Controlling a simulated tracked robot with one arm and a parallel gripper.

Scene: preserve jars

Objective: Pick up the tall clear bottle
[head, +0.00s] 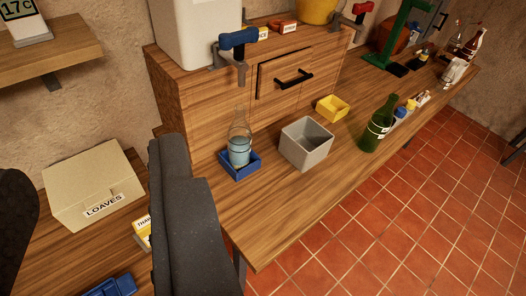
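A tall clear bottle (239,145) with a pale blue lower part stands upright in a small blue tray (238,174) on the wooden counter. My gripper (92,165) shows as two dark fingers at the lower left, wide apart, with nothing held between them. The right finger is close to the camera, left of and below the bottle in the picture. The bottle is apart from the gripper and fully in view.
A grey bin (307,145) stands just right of the bottle, with a yellow tray (332,108) behind and a green bottle (378,126) further right. A drawer cabinet (205,105) rises behind. A box marked LOAVES (95,187) sits on a lower surface.

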